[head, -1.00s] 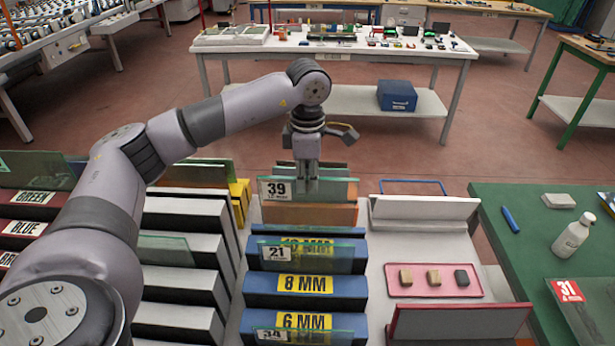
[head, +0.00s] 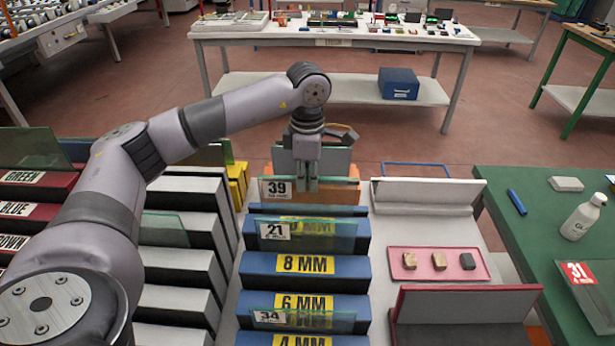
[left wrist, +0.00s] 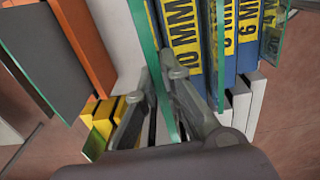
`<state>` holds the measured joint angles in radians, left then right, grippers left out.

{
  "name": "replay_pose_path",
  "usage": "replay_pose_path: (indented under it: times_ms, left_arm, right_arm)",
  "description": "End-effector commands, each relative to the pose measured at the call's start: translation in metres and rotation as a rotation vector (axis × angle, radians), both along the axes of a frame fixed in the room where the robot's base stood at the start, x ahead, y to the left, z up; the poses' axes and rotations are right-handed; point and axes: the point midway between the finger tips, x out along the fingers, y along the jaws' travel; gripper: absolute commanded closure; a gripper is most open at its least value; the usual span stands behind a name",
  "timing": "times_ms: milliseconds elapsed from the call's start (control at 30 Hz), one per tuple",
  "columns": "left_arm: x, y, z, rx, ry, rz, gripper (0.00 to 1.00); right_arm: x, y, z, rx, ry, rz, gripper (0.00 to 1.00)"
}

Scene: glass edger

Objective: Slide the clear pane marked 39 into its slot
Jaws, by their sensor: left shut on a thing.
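The clear pane marked 39 (head: 335,191) has greenish edges and a white label at its left. It stands roughly upright at the far end of the blue stepped rack (head: 262,293). My left gripper (head: 306,187) is shut on its top edge from above. In the left wrist view the fingers (left wrist: 172,75) pinch the pane's green edge (left wrist: 146,35), beside the 10 MM step (left wrist: 184,40). Pane 39 is behind the rear blue step in the head view; I cannot tell whether its lower edge is in a slot. My right gripper is out of view.
Pane 21 (head: 325,238) and pane 34 (head: 335,321) stand in nearer slots of the blue rack. An orange block (head: 342,190) and grey panel (head: 340,158) stand just behind pane 39. A white stepped rack (head: 185,258) is left; a pink tray (head: 405,268) is right.

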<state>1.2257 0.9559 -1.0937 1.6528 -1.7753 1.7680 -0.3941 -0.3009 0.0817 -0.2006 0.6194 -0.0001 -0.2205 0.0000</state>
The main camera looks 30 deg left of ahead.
Motion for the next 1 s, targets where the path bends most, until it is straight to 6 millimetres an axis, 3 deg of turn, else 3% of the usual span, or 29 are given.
replay_pose_path:
  times_ms: [1000]
  left_arm:
    - [0.0009,-0.0002,-0.0037,-0.001,-0.004,0.000,1.00]
  right_arm:
    - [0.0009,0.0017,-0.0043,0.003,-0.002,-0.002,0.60]
